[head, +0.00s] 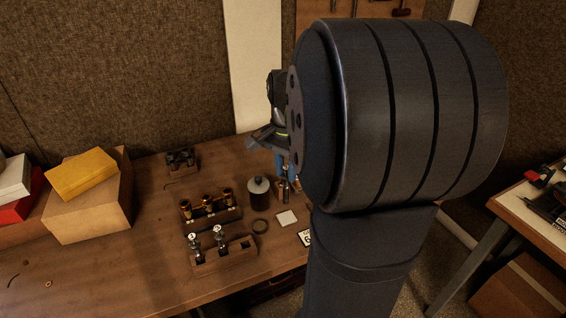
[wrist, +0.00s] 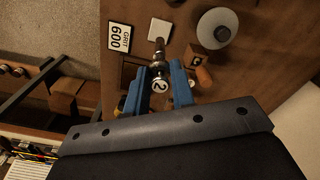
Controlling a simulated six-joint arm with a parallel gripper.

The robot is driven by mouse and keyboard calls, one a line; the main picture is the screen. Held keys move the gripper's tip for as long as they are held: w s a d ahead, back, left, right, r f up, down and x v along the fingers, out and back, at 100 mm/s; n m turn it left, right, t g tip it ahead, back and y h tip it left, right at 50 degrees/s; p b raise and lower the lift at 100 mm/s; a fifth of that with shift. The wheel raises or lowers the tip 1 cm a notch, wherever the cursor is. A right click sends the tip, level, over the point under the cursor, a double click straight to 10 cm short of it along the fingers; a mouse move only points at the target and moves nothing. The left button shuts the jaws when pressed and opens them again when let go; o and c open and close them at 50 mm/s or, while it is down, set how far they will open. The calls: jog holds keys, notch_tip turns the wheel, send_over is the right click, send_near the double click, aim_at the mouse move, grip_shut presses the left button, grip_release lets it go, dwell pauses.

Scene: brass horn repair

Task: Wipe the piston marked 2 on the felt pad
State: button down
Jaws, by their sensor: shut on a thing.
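My gripper (wrist: 160,86) is shut on a silver piston (wrist: 158,70) whose round end is marked 2. The piston's shaft points away from my wrist, toward the bench. In the head view, my gripper (head: 282,165) is partly hidden by my arm, and the piston (head: 286,190) hangs below the blue fingers. A small pale square, which looks like the felt pad (head: 286,218), lies on the bench just in front of it. The pad also shows in the wrist view (wrist: 160,28), beyond the piston's far end. I cannot tell whether they touch, but they look apart.
A wooden rack (head: 225,257) holds two other pistons. A brass valve block (head: 208,212) stands behind it. Boxes (head: 90,205) fill the left; the bench's front left is mostly clear.

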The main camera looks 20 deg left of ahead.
aim_at(288, 187)
jog(key=shift+w+d, duration=0.1)
jog(key=shift+w, duration=0.1)
jog(key=shift+f, duration=0.1)
jog(key=shift+f, duration=2.8)
jog(key=shift+f, duration=0.15)
jog(key=shift+d, duration=0.1)
jog(key=shift+w+d, duration=0.25)
jog(key=shift+w, duration=0.05)
jog(key=shift+s+a, duration=0.15)
jog(key=shift+s+a, duration=0.55)
